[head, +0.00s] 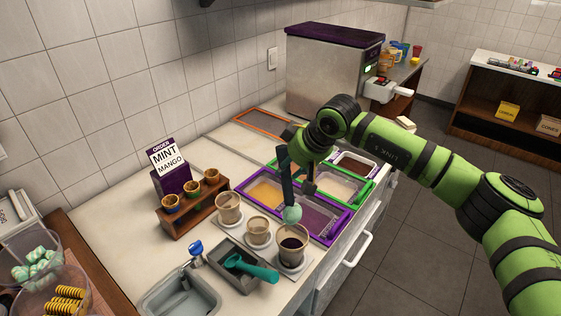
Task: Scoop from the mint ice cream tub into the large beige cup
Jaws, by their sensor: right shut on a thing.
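My right gripper (300,178), partly hidden by its wrist, is shut on a dark teal scoop (286,182) that points down. A pale mint ball (292,213) shows at the scoop's lower end, above and just behind a large beige cup (292,258) with a dark inside, and apart from its rim. Another beige cup (229,214) and a smaller one (258,238) stand to its left. The tubs sit in purple and green frames behind; I cannot make out mint in any of them, and my gripper covers part of them. My left gripper is out of view.
A teal-handled scoop (250,268) lies in a grey tray (224,254) beside the cups. A wooden rack (195,211) with small cones and an order sign (168,160) stand at the back left. A metal machine (330,75) stands behind the tubs.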

